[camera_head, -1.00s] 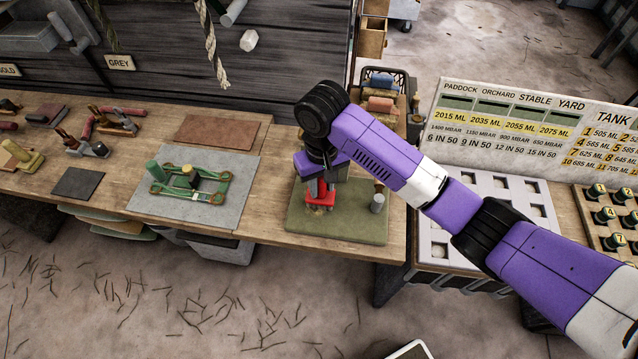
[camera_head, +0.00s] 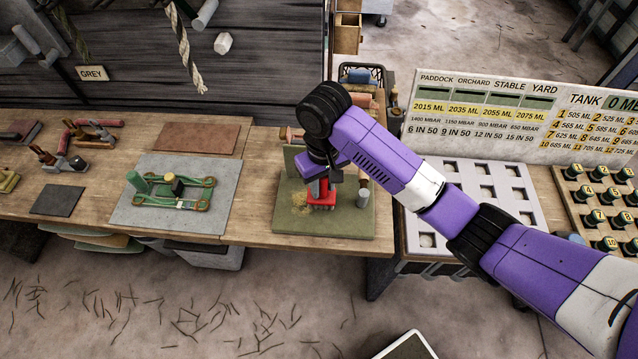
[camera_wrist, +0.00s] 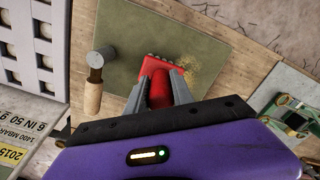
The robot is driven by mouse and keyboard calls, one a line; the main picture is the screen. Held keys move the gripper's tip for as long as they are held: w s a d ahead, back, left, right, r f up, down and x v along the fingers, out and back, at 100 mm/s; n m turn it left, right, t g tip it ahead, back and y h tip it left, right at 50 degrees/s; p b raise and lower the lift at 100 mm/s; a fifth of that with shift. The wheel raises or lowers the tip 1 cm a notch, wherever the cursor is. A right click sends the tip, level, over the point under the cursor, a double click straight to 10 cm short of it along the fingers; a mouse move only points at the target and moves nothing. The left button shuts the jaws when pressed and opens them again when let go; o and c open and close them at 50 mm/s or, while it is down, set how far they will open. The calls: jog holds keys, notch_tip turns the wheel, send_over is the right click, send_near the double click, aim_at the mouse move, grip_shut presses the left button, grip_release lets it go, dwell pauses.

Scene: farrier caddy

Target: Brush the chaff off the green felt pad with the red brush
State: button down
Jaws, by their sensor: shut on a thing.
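The green felt pad (camera_head: 300,223) lies flat on the workbench, and the wrist view shows it too (camera_wrist: 122,35). My gripper (camera_head: 321,178) is over the pad, its two grey fingers (camera_wrist: 162,90) shut on the red brush (camera_wrist: 158,93). The brush (camera_head: 321,197) is low at the pad; I cannot tell whether its bristles touch. Yellowish chaff (camera_head: 301,199) lies beside the brush, to its left in the head view and to its right in the wrist view (camera_wrist: 200,68). My fingers hide part of the brush.
A grey mat (camera_head: 140,215) with a green frame lies left. A white tray with square holes (camera_head: 455,175) is right. Bare bench separates mat and pad.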

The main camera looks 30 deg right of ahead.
jog(key=shift+r, duration=0.1)
jog(key=shift+r, duration=0.7)
notch_tip(320, 180, up, 2)
jog(key=shift+w+r, duration=0.1)
jog(key=shift+r, duration=1.35)
